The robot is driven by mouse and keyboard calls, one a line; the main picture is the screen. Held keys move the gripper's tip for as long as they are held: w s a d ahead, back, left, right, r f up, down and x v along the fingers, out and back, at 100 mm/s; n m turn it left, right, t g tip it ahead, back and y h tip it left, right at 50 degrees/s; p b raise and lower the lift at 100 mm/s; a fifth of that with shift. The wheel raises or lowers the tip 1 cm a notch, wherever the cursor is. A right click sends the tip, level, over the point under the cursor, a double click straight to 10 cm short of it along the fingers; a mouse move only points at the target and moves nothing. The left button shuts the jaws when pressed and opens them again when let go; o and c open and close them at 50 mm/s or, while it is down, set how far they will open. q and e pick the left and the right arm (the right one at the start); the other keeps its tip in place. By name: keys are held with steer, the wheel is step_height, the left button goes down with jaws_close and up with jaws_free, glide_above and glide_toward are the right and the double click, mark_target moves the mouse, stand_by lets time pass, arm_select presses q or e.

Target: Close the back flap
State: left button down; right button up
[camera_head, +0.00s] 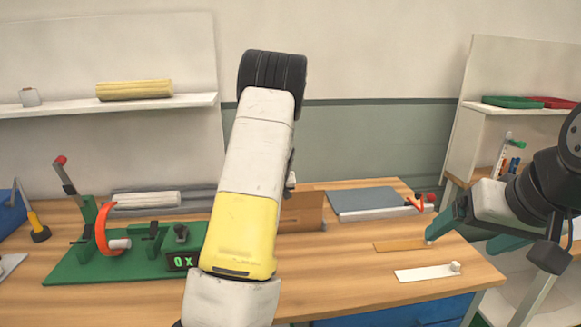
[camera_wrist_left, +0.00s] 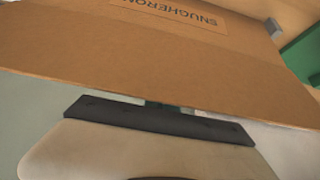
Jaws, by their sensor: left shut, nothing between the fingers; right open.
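A brown cardboard box (camera_head: 303,212) stands on the table behind my raised left arm, which hides most of it. A broad cardboard panel (camera_wrist_left: 150,58) with printed lettering fills the upper left wrist view; I cannot tell whether it is the back flap or a box wall. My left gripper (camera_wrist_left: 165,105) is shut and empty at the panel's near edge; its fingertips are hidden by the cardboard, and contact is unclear. In the head view my forearm hides this gripper. My right gripper (camera_head: 468,232) is open and empty over the table's right end, away from the box.
A green fixture board (camera_head: 130,262) with an orange ring and a counter stands left on the wooden table (camera_head: 345,280). A grey slab (camera_head: 365,200) lies right of the box. A wooden strip (camera_head: 400,245) and a white strip (camera_head: 425,273) lie near the right gripper. Shelves stand behind.

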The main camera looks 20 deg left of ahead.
arm_select(q)
steer(key=shift+s+f, duration=0.15)
steer(key=shift+f, duration=0.3)
